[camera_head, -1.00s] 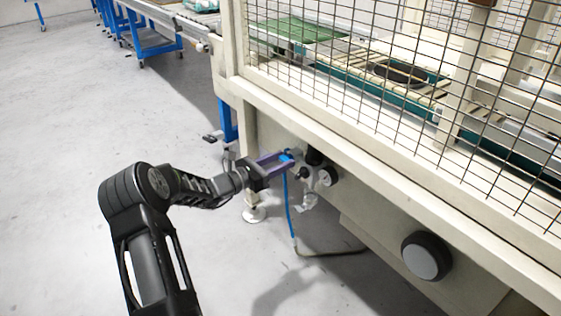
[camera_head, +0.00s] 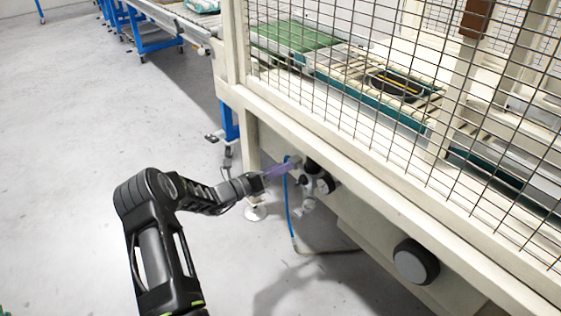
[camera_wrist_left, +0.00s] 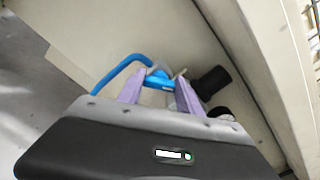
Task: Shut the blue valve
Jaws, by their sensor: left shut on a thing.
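The blue valve (camera_wrist_left: 158,83) sits between the purple fingers of my left gripper (camera_wrist_left: 159,88) in the left wrist view. In the head view my left gripper (camera_head: 287,169) reaches the fittings under the machine's frame, and its fingers largely hide the valve there. It is shut on the valve. A blue hose (camera_head: 288,213) hangs down beside the valve, and it also shows curving at the left in the left wrist view (camera_wrist_left: 115,73). My right gripper is in no view.
A black knob (camera_head: 312,164) and a round gauge (camera_head: 325,184) sit just right of my fingers. The machine's cream frame rail (camera_head: 350,183) runs above them. A large black round part (camera_head: 415,261) is at the lower right. The floor to the left is clear.

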